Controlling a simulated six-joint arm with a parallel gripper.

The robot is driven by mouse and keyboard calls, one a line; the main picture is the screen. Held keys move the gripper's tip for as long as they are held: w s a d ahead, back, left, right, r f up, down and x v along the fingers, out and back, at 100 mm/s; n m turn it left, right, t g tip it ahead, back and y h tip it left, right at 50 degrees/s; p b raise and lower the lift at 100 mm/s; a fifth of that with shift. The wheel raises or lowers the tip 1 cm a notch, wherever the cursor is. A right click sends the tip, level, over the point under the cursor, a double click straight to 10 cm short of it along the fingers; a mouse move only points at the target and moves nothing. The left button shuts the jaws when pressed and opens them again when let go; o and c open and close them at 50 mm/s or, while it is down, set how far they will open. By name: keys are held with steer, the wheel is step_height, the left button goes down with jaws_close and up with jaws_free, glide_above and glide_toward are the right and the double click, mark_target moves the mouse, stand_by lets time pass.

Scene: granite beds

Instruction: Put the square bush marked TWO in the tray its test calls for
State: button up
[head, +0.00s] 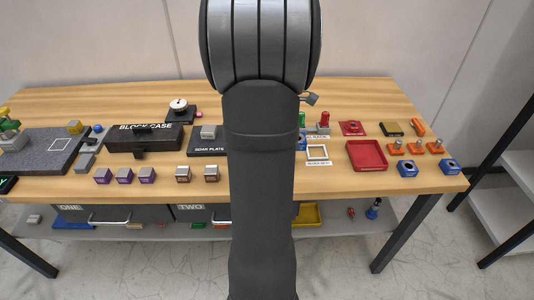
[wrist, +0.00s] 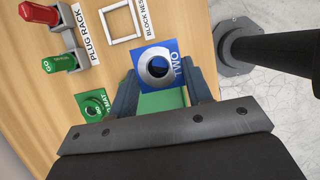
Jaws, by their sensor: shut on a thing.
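The blue square bush marked TWO (wrist: 155,66) is between the fingers of my gripper (wrist: 163,84) in the wrist view. Its round dark bore and white lettering face the camera. My gripper is shut on it. In the head view my arm hides the gripper; a bit of blue (head: 301,142) shows at the arm's right edge, perhaps this bush. A red tray (head: 367,167) lies on the bench right of my arm, empty. A plug rack (wrist: 76,37) holds a red plug (wrist: 40,12) and a green plug marked GO (wrist: 58,63).
A white block nest frame (head: 317,153) lies between my arm and the red tray. Two blue bushes (head: 407,169) (head: 449,166) sit near the front right edge. A green square piece (wrist: 91,104) and green surface (wrist: 160,102) lie near the fingers. A yellow tray (head: 307,215) is on the lower shelf.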

steer(key=w+a+f, duration=0.1)
steer(key=a+f, duration=0.1)
steer(key=w+a+f, duration=0.2)
steer(key=a, duration=0.1)
steer(key=w+a+f, duration=0.2)
steer(key=a, duration=0.1)
steer(key=shift+w+a, duration=0.1)
steer(key=shift+w, duration=0.05)
steer(key=shift+f, duration=1.9)
steer(key=shift+f, duration=0.1)
steer(key=o, duration=1.3)
steer(key=shift+f, duration=0.1)
steer(key=v, duration=1.2)
steer(key=shift+r, duration=0.25)
steer(key=shift+f, duration=0.1)
